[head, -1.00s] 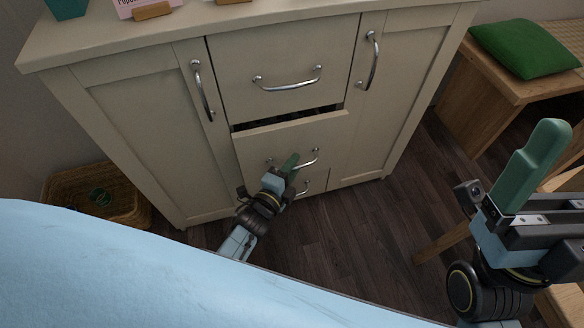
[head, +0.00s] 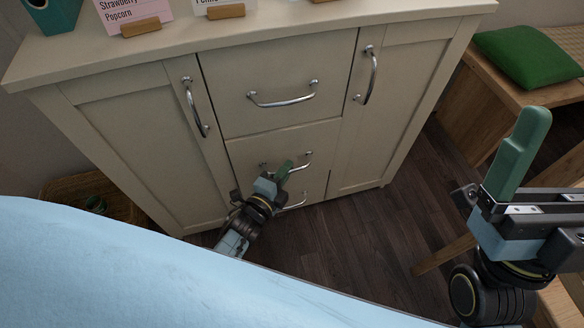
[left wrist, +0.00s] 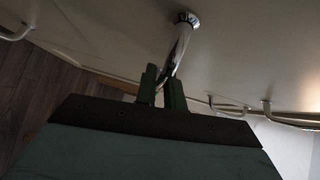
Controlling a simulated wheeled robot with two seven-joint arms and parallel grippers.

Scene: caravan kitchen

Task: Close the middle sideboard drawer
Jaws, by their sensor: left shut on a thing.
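The middle sideboard drawer (head: 250,151) is the second front in the centre column of the cream sideboard. Its front looks flush, with no dark gap above it. My left gripper (head: 284,171) is at its metal bar handle (head: 305,161) and hides part of it. In the left wrist view the green fingers (left wrist: 162,90) are shut on the handle (left wrist: 180,45), one on each side of the bar. My right gripper (head: 518,155) is at the right of the head view, away from the sideboard, with a green finger pointing up; its opening cannot be made out.
The upper drawer (head: 270,80) and the lower drawer handle (head: 291,202) are close above and below. Cabinet doors flank the drawers. A pale blue surface (head: 130,265) fills the lower left. A bench with a green cushion (head: 528,57) stands right; dark floor (head: 350,235) lies clear in front.

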